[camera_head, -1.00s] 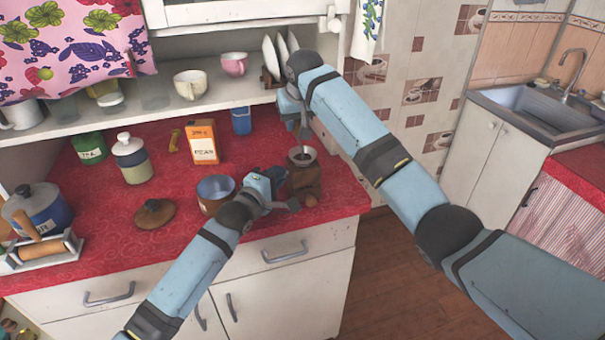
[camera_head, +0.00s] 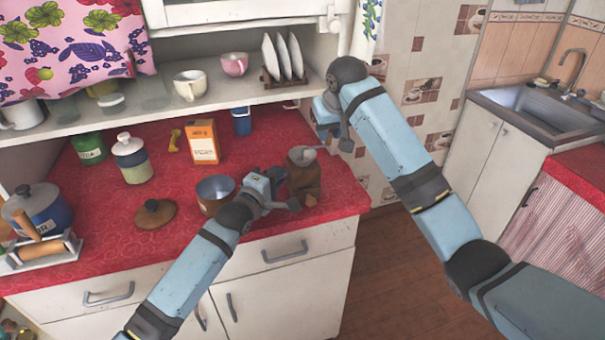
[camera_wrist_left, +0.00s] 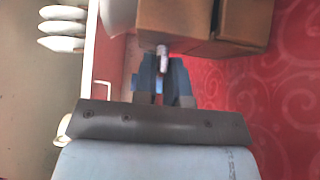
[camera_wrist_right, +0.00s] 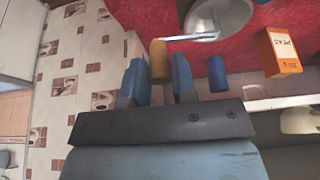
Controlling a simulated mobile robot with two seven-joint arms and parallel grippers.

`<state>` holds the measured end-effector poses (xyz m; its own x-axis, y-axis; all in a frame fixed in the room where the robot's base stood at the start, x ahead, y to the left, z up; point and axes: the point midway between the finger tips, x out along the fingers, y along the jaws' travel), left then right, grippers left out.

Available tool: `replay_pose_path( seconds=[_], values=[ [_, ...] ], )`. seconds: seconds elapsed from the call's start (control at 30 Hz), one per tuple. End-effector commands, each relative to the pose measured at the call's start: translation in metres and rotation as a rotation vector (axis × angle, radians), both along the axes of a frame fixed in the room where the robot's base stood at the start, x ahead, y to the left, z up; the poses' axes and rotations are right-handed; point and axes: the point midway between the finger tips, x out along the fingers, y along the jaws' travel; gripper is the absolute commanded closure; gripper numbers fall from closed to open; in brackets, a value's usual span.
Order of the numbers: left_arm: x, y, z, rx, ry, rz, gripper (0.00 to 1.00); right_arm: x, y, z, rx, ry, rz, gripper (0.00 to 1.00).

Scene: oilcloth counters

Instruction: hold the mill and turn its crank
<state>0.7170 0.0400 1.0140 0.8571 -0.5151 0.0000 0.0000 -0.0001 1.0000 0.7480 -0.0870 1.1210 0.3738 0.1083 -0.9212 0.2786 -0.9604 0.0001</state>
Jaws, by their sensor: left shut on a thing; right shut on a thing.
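The mill (camera_head: 304,181), a brown wooden body with a grey metal bowl on top, stands upright near the counter's front right edge. My left gripper (camera_head: 283,192) is at its left front side. In the left wrist view, its fingers (camera_wrist_left: 163,78) close around a small pale knob just below the mill's wooden body (camera_wrist_left: 175,18). My right gripper (camera_head: 336,140) is right of the mill's top, shut on the crank's wooden handle (camera_wrist_right: 159,60). The metal crank arm (camera_wrist_right: 190,38) runs from that handle to the mill's bowl (camera_wrist_right: 222,18).
Behind are an orange box (camera_head: 202,142) and a blue container (camera_head: 241,122). A plate rack (camera_head: 284,76) stands on the shelf above. The counter ends just right of the mill.

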Motion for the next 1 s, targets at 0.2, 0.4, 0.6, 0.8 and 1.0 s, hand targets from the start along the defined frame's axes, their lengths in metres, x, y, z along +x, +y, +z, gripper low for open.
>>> replay_pose_path(
  seconds=[0.2,0.4,0.6,0.8,1.0],
  values=[
    [0.000,0.000,0.000,0.000,0.000,0.000,1.00,0.000,0.000,0.000,-0.001,0.000,-0.001,0.70],
    [0.000,0.000,0.000,0.000,0.000,0.000,1.00,0.000,0.000,0.000,0.000,0.000,0.000,0.53],
    [0.000,0.000,0.000,0.000,0.000,0.000,1.00,0.001,0.000,0.003,0.001,-0.002,0.000,0.53],
    [0.000,0.000,0.000,0.000,0.000,0.000,1.00,0.001,0.000,0.022,0.001,-0.002,-0.001,0.53],
    [0.000,0.000,0.000,0.000,0.000,0.000,1.00,0.001,0.000,0.042,0.001,-0.002,0.000,0.53]
  ],
)
